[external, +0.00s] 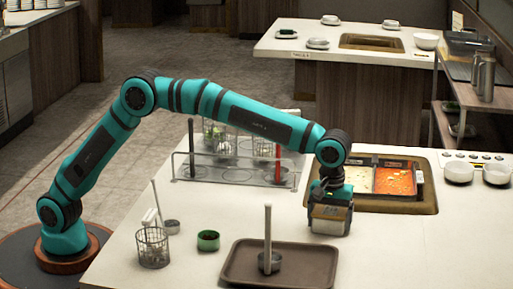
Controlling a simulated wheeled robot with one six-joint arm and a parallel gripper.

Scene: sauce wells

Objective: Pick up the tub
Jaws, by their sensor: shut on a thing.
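My gripper (331,190) points down over the white counter, just left of the sauce well. It is shut on a small box-shaped metal tub (330,222) with a tan upper edge and greyish sides. The tub looks upright; I cannot tell whether its base touches the counter. My fingertips are too small and dark to make out, and the tub's contents are hidden.
The sauce well (405,208) holds pans of pale food (355,178) and orange sauce (394,181). A brown tray (235,272) with a ladle-like tool lies in front. A wire rack (185,172), green cup (208,240) and wire basket (152,248) stand left. White bowls (459,172) are right.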

